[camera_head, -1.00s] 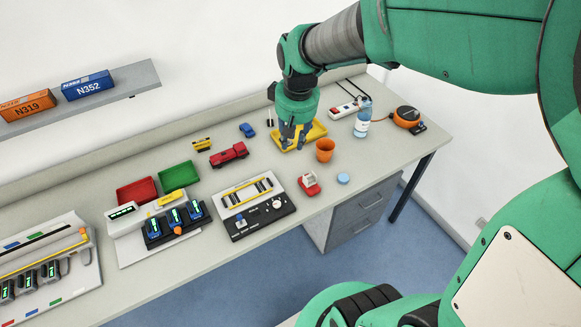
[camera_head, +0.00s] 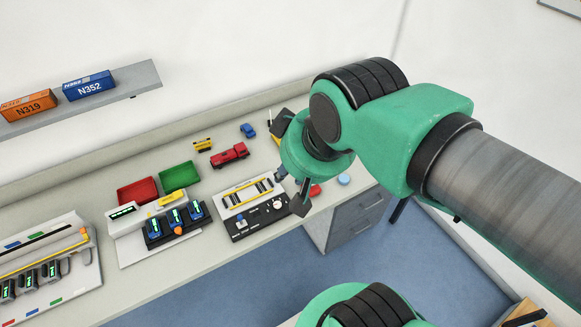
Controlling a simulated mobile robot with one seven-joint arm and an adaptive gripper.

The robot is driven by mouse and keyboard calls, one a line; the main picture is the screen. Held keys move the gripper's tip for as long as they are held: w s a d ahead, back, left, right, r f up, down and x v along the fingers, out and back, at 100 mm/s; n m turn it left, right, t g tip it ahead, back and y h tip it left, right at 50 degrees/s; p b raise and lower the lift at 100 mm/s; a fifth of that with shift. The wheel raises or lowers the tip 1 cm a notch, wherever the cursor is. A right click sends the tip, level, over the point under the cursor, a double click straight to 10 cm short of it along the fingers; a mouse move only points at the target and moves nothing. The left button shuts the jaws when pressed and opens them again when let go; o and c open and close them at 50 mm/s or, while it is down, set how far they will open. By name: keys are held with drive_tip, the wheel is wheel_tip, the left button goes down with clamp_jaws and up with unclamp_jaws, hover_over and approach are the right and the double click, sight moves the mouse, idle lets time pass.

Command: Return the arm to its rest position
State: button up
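My green arm reaches in from the right edge, large and close to the camera. My gripper (camera_head: 284,165) is in the middle of the view, raised above the bench. Its dark fingers show wide apart, one at the upper left of the green wrist and one below it. I see nothing held between them. The wrist hides part of the bench's right half, including most of the yellow tray's area.
The grey bench (camera_head: 95,178) carries red (camera_head: 138,190) and green (camera_head: 179,176) trays, a red truck (camera_head: 229,154) and a control panel (camera_head: 258,217). A wall shelf (camera_head: 135,77) holds orange (camera_head: 27,106) and blue (camera_head: 88,86) containers. Blue floor (camera_head: 390,285) lies in front.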

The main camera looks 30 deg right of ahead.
idle(0.3)
wheel_tip(320, 180, down, 4)
drive_tip(key=b, duration=0.4)
